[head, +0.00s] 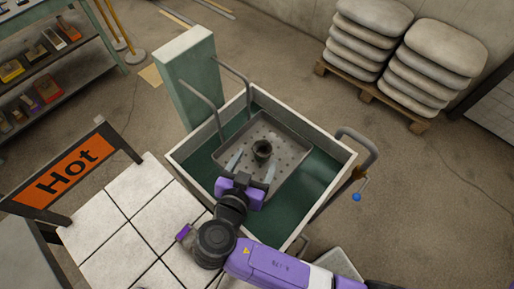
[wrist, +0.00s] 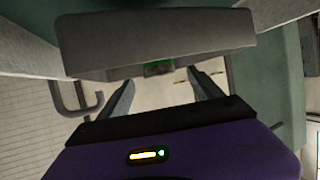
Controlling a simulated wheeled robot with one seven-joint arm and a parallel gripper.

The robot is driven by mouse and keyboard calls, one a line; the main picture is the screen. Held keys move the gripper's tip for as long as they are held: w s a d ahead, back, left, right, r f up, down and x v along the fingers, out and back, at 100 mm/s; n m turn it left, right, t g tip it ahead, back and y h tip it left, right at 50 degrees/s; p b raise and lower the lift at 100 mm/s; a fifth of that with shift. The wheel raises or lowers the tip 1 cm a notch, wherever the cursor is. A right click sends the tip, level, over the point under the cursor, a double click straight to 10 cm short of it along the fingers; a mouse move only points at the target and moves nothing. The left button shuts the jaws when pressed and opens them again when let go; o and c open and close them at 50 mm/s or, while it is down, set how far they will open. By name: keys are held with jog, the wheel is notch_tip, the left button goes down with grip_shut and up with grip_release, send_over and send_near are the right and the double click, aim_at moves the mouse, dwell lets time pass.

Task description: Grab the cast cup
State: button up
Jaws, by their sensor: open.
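The cast cup (head: 262,150) is a small dark, round cup with an open top. It stands upright in a grey perforated basket (head: 290,181) inside a green-lined tank. My gripper (head: 253,159) reaches over the tank's near wall with its two grey fingers open, pointing at the cup from the near side. The cup is close to the fingertips, and I cannot tell whether it lies between them. A small green and dark patch shows there, and I cannot make out the cup.
The tank's pale rim (head: 325,145) surrounds the basket. Bent grey handles (head: 203,103) rise at the back left, beside a green column (head: 190,85). A pipe with a blue knob (head: 357,197) stands at right. A white tiled table (head: 125,225) and an orange "Hot" sign (head: 66,172) are at left.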

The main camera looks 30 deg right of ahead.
aim_at(265, 143)
jog(key=x, duration=0.1)
jog(key=p+x, duration=0.1)
jog(key=x, duration=0.1)
jog(key=p+x, duration=0.1)
jog(key=x, duration=0.1)
jog(key=shift+d+r, duration=0.25)
jog(key=shift+r, duration=0.05)
jog(key=shift+w+d+f, duration=0.25)
jog(key=shift+w, duration=0.05)
jog(key=c, duration=1.4)
jog(key=shift+c, duration=0.4)
jog(key=shift+r, duration=0.15)
